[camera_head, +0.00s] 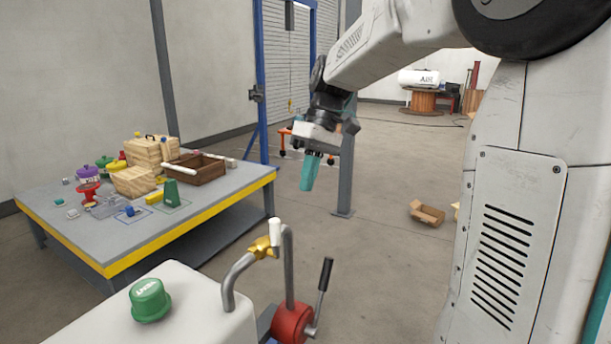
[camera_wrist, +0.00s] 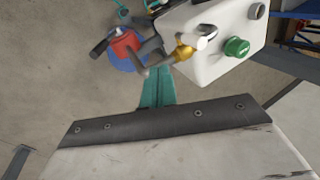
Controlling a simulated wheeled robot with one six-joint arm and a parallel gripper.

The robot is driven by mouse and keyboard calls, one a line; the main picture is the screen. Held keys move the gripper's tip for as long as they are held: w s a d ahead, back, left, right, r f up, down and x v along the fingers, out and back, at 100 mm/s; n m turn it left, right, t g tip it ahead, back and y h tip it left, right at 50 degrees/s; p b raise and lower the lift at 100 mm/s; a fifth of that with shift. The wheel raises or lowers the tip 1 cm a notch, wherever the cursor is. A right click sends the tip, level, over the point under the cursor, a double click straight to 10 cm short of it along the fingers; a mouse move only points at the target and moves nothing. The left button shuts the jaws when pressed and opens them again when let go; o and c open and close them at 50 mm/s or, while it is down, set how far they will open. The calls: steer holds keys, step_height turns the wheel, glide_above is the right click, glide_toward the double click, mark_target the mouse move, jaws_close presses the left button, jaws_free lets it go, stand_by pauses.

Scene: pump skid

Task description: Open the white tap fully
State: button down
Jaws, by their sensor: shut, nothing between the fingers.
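The white tap (camera_head: 274,232) is a white handle on a brass valve body (camera_head: 262,248), set in a bent grey pipe beside the white tank. In the camera_head view the handle stands about upright. In the wrist view the brass body (camera_wrist: 184,52) shows beyond my fingers, with the pale handle (camera_wrist: 204,32) against the white tank, so its exact angle is hard to tell. My gripper (camera_head: 306,187) has teal fingers that are shut and empty, pointing down. It is in the air above and apart from the tap, and also shows in the wrist view (camera_wrist: 158,76).
The white tank (camera_head: 190,318) bears a green VENT cap (camera_head: 150,299). A red pump (camera_head: 291,323) with a black-gripped lever (camera_head: 324,278) stands right of the tap. A table (camera_head: 222,188) with many objects is at left. A grey post (camera_head: 346,175) stands behind my gripper.

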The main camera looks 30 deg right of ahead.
mark_target(272, 237)
steer(key=s+a+f, duration=0.2)
steer(key=a+f, duration=0.4)
